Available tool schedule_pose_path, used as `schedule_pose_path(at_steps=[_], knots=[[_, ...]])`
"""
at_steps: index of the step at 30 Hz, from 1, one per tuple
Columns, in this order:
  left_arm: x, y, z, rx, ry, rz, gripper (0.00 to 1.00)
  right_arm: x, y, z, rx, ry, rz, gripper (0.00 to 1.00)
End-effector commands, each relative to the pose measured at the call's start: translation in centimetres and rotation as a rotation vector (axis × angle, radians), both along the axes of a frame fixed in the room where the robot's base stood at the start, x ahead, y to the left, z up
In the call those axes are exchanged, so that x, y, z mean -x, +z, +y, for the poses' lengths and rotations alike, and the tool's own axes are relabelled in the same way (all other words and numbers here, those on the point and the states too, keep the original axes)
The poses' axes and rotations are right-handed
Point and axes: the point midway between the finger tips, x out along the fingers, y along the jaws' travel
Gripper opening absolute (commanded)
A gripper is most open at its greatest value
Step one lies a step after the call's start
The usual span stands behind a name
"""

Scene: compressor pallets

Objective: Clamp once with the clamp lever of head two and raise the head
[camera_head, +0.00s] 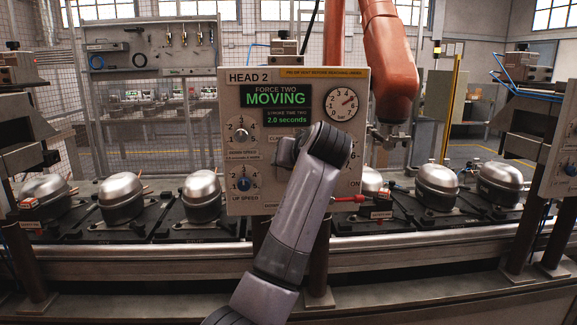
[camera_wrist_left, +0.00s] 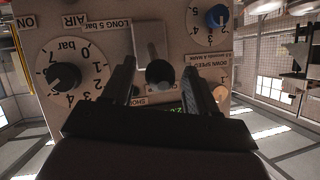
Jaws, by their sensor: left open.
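The head two panel (camera_head: 300,82) stands in the middle of the head view, its screen reading "FORCE TWO MOVING" and "STROKE TIME TWO 2.0 seconds". My left arm covers its lower middle. In the left wrist view the panel appears upside down, with the clamp lever (camera_wrist_left: 159,73), a dark round knob on a metal plate, between labels reading "LONG 5 bar" and "SHO...". My left gripper (camera_wrist_left: 160,78) is open, one finger on each side of the knob; I cannot tell whether they touch it. In the head view the left gripper (camera_head: 288,150) is at the panel, mostly hidden by my wrist.
Two speed dials (camera_head: 242,130) are left of my arm and a pressure gauge (camera_head: 342,103) is at upper right. Silver compressors (camera_head: 121,190) sit on dark pallets along the conveyor. An orange robot arm (camera_head: 388,60) hangs behind.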

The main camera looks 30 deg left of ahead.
Motion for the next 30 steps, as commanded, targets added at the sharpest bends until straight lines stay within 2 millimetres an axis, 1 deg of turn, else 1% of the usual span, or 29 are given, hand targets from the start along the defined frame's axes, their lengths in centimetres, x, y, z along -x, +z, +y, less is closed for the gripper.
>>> schedule_pose_path(at_steps=[1, 3, 9, 24, 26, 28, 29, 30], knots=[[0.6, 0.2, -0.7, 0.0, -0.003, -0.004, 0.58, 0.0, -0.5, 0.0, 0.0, 0.0, 0.0, 0.61], [1.3, 0.7, -1.5, 0.0, -0.004, -0.004, 0.58, 0.0, -0.7, 0.0, 0.0, 0.0, 0.0, 0.61], [2.7, 1.7, -2.7, 0.0, -0.003, -0.002, 0.58, 0.0, -1.1, 0.0, 0.0, 0.0, 0.0, 0.61], [2.9, 1.9, -2.8, -0.001, -0.002, 0.0, 0.58, 0.0, -1.0, 0.0, 0.0, 0.0, 0.0, 0.61], [2.9, 1.7, -2.8, 0.0, -0.002, 0.002, 0.58, 0.0, -1.0, 0.0, 0.0, 0.0, 0.0, 0.61], [3.0, 0.8, -2.7, 0.004, -0.006, 0.012, 0.58, 0.0, -1.1, 0.0, 0.0, 0.0, 0.0, 0.61], [3.0, 0.1, -2.6, 0.007, -0.01, 0.02, 0.58, 0.0, -1.1, 0.0, 0.0, 0.0, 0.0, 0.61], [3.1, -1.0, -2.4, 0.013, -0.016, 0.034, 0.58, 0.0, -1.1, 0.0, 0.0, 0.0, 0.0, 0.61]])
